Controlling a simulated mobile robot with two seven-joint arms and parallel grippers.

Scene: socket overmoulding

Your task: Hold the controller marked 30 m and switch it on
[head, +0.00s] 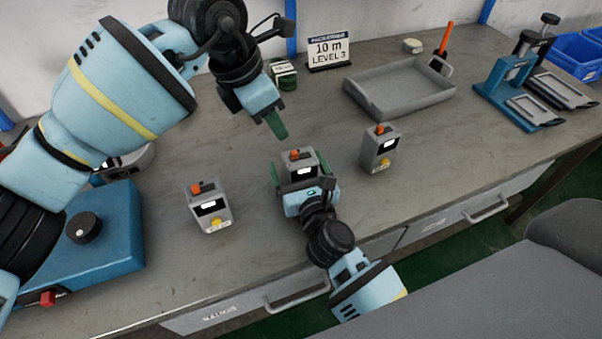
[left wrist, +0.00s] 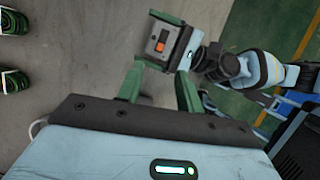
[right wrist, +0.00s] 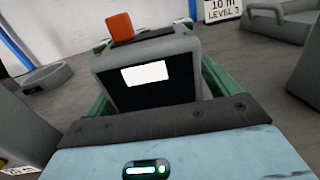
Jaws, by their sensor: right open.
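Three grey controllers with orange switches on top stand on the bench: a left one (head: 209,207) with a yellow button, a middle one (head: 300,160) and a right one (head: 380,148). Their markings are too small to read. My right gripper (head: 303,188) is open, its green fingers either side of the middle controller; the right wrist view shows that controller (right wrist: 150,72) close up, with a blank white display. My left gripper (head: 277,124) hangs above and behind it, fingers apart and empty. The left wrist view shows the middle controller's top (left wrist: 166,42) beyond those fingers.
A sign (head: 329,50) reads "10 m LEVEL 3" beside a green and dark item (head: 284,75). A grey tray (head: 398,106) and a blue press (head: 505,88) stand at right. A blue box with a black knob (head: 110,245) is at left.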

